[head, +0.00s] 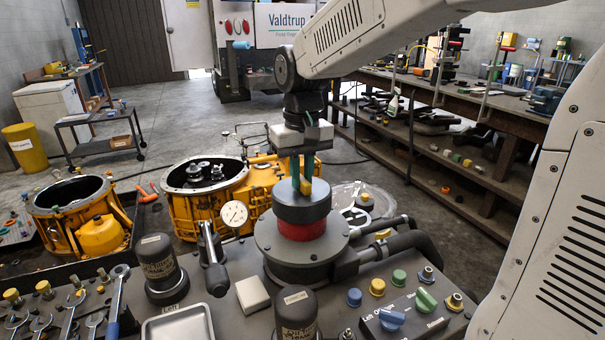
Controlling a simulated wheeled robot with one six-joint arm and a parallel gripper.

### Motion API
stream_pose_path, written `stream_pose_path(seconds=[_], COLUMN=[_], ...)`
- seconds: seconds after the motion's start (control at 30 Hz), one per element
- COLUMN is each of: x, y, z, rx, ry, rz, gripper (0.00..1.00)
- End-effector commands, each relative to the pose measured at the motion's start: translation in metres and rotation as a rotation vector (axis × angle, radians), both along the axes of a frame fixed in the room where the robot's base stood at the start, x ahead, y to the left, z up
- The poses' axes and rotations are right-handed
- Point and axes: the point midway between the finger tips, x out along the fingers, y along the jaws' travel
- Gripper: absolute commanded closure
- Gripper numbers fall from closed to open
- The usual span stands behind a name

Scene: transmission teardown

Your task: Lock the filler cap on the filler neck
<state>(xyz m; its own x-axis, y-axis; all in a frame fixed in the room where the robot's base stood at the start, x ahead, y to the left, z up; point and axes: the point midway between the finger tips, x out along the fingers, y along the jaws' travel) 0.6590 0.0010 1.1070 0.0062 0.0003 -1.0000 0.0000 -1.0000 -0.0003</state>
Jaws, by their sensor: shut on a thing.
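The filler cap (301,208) is a dark grey cylinder, upright on the filler neck. A red band (303,231) shows just under it. The filler neck (273,243) is a wide grey round body with a flange, standing on the grey bench. My gripper (301,182) comes straight down from above and is shut on the top of the cap, where a small yellow piece shows between or beside the green fingers. The exact grip is partly hidden by the fingers. I cannot tell from this view whether the cap is turned to a locked position.
A dial gauge (234,214) and a black-capped canister (159,266) stand to the left of the neck. Another dark canister (296,315) stands in front. Hoses (390,243), coloured knobs (377,286) and a switch box (405,318) are to the right. Yellow housings (186,213) lie behind.

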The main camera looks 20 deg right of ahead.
Motion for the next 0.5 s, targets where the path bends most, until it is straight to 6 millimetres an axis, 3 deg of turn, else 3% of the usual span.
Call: stream_pose_path(seconds=[0.2, 0.23, 0.3, 0.5], x=[-0.0024, -0.0025, -0.0023, -0.0016], y=[-0.0001, -0.0001, -0.0001, 0.0002], z=[-0.0058, -0.0060, -0.0056, -0.0040], rx=[-0.001, -0.001, -0.001, 0.000], ry=[0.014, 0.014, 0.013, 0.009], rz=[0.000, 0.000, 0.000, 0.000], gripper=[1.00, 0.78, 0.60, 0.60])
